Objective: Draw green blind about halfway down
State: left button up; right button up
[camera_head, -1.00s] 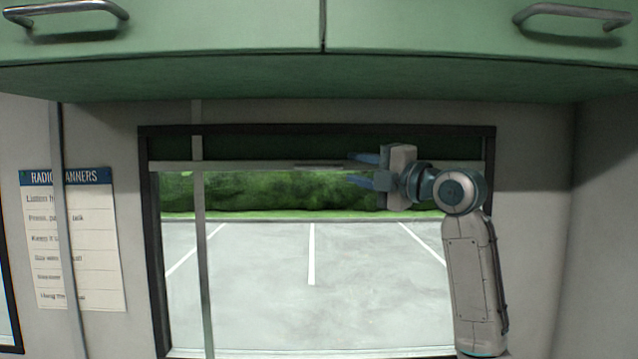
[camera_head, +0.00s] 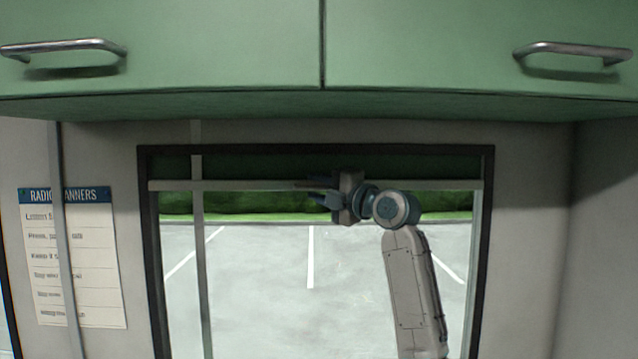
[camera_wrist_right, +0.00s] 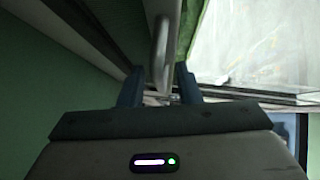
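The green blind (camera_head: 250,168) is a short dark green strip at the top of the window, with a pale grey bottom bar (camera_head: 230,186) across its lower edge. A grey pull handle (camera_wrist_right: 160,45) shows on the bar in the right wrist view. My right gripper (camera_head: 316,198) is at the middle of the bar, fingers pointing left. In the right wrist view the fingers (camera_wrist_right: 158,88) are open, one on each side of the handle's line; I cannot tell whether they touch it. My left gripper is not in view.
Green overhead cabinets (camera_head: 160,50) with metal handles project above the window. The dark window frame (camera_head: 153,270) surrounds the opening onto a parking lot. Grey vertical bars (camera_head: 202,270) stand at the left. A radio notice (camera_head: 95,260) hangs on the left wall.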

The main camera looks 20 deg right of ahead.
grip_shut()
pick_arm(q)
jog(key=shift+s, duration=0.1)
